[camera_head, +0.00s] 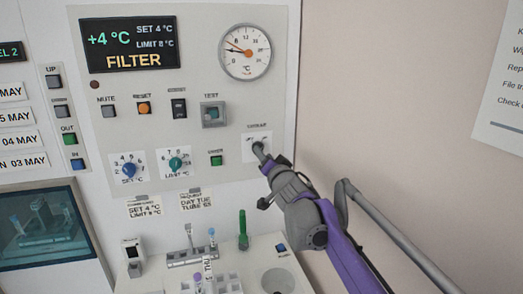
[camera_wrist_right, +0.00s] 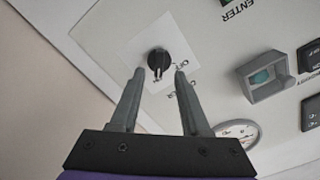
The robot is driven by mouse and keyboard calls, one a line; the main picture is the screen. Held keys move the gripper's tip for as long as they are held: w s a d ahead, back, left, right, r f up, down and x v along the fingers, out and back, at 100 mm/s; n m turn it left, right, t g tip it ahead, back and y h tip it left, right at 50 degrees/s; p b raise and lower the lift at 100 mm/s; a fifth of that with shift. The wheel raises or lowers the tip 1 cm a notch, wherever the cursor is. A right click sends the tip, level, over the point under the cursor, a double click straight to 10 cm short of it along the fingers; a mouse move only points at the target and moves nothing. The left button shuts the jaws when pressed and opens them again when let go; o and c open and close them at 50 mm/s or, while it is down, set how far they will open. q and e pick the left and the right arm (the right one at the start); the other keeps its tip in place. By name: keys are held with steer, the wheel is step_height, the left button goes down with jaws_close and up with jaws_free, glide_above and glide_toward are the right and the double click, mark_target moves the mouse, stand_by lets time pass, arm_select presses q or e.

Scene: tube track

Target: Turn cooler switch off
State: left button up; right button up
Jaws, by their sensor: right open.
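My right gripper (camera_wrist_right: 160,73) is open, with one finger to each side of the knob's lower part in the wrist view. I cannot tell whether the fingers touch it. In the head view the right gripper (camera_head: 262,153) reaches the plate from below right. My left gripper is not in view.
The panel carries a FILTER display (camera_head: 130,45), a round gauge (camera_head: 245,52), a TEST button (camera_head: 213,114), two dials and a green ENTER button (camera_head: 216,160). Below stands a tube rack (camera_head: 215,285) and a green tube (camera_head: 243,230).

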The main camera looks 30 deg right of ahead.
steer(key=x, duration=0.3)
steer(key=shift+w, duration=0.1)
jaws_close()
